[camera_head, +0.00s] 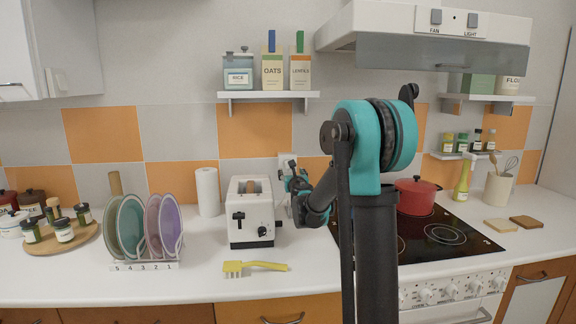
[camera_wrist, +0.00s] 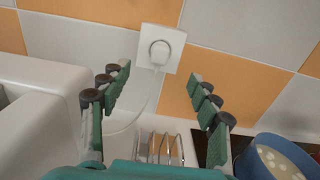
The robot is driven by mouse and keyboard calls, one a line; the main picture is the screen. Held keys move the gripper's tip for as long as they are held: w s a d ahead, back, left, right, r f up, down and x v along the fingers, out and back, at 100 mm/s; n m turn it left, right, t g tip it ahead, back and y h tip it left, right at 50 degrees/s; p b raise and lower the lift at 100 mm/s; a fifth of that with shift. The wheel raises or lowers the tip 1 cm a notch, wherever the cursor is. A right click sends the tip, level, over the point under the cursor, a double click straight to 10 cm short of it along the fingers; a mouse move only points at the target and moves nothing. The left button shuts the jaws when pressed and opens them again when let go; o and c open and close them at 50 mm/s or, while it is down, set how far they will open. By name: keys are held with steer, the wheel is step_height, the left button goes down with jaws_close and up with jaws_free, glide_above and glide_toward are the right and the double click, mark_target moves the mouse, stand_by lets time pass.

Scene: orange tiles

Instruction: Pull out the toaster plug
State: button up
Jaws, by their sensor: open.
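The toaster plug (camera_wrist: 160,51) is a white round plug seated in a white wall socket (camera_wrist: 161,66) at the top middle of the wrist view. A thin pale cord hangs down from it. My gripper (camera_wrist: 162,82) is open, its two green fingers spread on either side below the plug, apart from it. In the head view my gripper (camera_head: 295,180) is near the wall, right of the toaster, and mostly hides the socket (camera_head: 287,160). The toaster (camera_head: 251,214) is white with black controls and has bread in its slot.
A wire rack (camera_wrist: 160,145) stands below my fingers. A blue bowl-like container (camera_wrist: 278,160) is at the lower right of the wrist view. A paper towel roll (camera_head: 207,192), a plate rack (camera_head: 145,265) and a yellow brush (camera_head: 254,267) are on the counter. The hob (camera_head: 440,235) is to the right.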

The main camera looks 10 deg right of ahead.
steer(key=w, duration=0.9)
stand_by(0.4)
stand_by(0.9)
jaws_close()
steer(key=shift+s, duration=0.1)
steer(key=shift+s, duration=2.9)
steer(key=shift+s, duration=0.1)
